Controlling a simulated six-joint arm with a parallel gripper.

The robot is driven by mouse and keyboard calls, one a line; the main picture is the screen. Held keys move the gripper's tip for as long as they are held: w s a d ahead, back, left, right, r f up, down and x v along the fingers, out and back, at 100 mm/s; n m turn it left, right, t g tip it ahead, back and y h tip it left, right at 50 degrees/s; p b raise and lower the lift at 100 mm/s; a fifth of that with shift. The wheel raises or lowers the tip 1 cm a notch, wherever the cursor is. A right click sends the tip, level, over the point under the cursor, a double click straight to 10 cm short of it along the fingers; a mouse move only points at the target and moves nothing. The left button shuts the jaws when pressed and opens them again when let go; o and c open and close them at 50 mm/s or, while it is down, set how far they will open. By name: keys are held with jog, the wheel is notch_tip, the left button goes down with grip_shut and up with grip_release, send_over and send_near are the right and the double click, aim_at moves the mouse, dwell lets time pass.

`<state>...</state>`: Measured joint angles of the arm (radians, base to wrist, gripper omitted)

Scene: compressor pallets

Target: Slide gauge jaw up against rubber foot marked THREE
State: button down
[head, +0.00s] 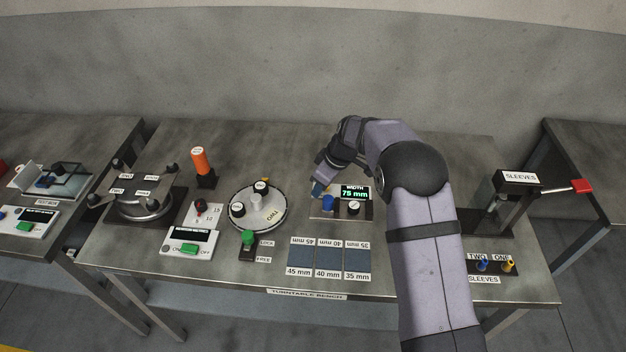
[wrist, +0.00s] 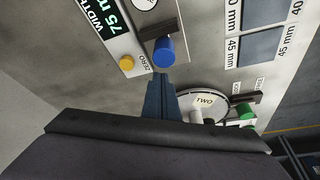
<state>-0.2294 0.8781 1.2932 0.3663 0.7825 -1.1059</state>
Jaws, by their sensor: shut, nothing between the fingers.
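The gauge (head: 318,214) stands on the middle bench, its display (head: 358,192) reading WIDTH 75 mm. A blue knob (head: 327,204) sits on it, beside a dark jaw bar (wrist: 155,31) in the wrist view. A black rubber foot with a white top (head: 353,207) stands on the gauge, right of the knob and apart from it; its marking is not readable. In the wrist view its white top (wrist: 145,3) is cut by the edge. My gripper (wrist: 160,78) is shut and empty, its tips close to the blue knob (wrist: 164,52); contact cannot be told.
A round turntable (head: 276,208) with black, white-topped parts lies left of the gauge, with a green-handled lever (head: 248,238) in front. A yellow ZERO button (wrist: 127,63) is near the knob. Blue pads (head: 328,257) lie in front. A sleeve press (head: 505,200) stands right.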

jog(key=shift+s+d, duration=0.2)
jog(key=shift+d, duration=0.25)
jog(key=shift+f, duration=0.1)
